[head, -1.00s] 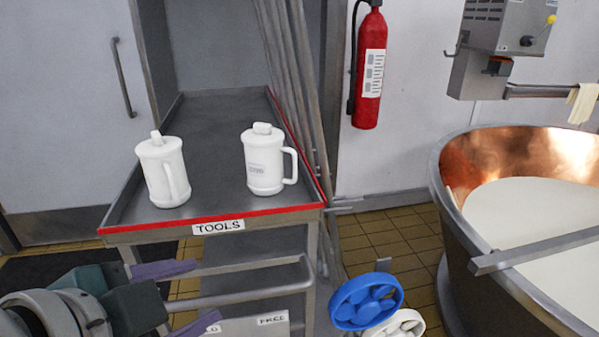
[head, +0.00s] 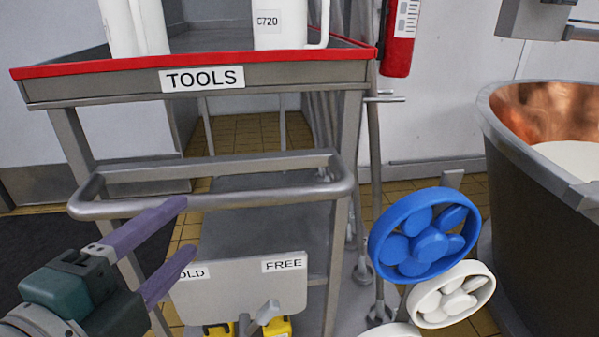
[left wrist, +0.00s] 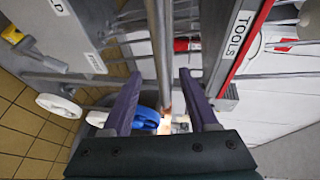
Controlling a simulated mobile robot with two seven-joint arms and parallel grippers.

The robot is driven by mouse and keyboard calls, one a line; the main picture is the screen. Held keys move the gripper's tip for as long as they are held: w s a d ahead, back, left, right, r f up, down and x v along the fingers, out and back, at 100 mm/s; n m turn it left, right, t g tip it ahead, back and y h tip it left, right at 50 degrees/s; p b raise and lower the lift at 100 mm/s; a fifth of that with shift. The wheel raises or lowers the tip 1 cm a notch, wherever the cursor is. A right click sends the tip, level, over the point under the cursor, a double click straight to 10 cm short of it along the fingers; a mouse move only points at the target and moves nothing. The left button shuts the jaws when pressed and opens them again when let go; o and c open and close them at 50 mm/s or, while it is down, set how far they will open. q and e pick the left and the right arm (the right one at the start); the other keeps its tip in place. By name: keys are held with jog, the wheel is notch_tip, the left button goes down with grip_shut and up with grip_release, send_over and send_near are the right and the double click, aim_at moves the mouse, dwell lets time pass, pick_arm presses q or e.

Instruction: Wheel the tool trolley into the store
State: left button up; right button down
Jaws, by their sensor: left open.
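The steel tool trolley (head: 120,88) stands close in front of me, with a red rim and a TOOLS label. Its looped push handle (head: 260,200) sticks out towards me. Below the handle is a plate (head: 240,288) marked FREE at right and partly hidden "OLD" at left, with a small grey lever (head: 265,313) between. My left gripper (head: 187,228) is open; its upper purple finger overlaps the handle's left part. In the left wrist view the handle bar (left wrist: 160,45) runs between the open fingers (left wrist: 160,80); I cannot tell if they touch. My right gripper is out of view.
Two white jugs (head: 280,25) (head: 135,30) stand on the trolley top. A blue handwheel (head: 425,240) and a white one (head: 452,295) are right of the trolley. A copper-lined vat (head: 530,160) stands at far right. A red extinguisher (head: 398,50) hangs behind.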

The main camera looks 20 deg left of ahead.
aim_at(209, 206)
pick_arm(q)
jog(key=b+x, duration=0.1)
jog(key=x, duration=0.7)
jog(key=shift+w, duration=0.3)
grip_shut()
dwell(1.0)
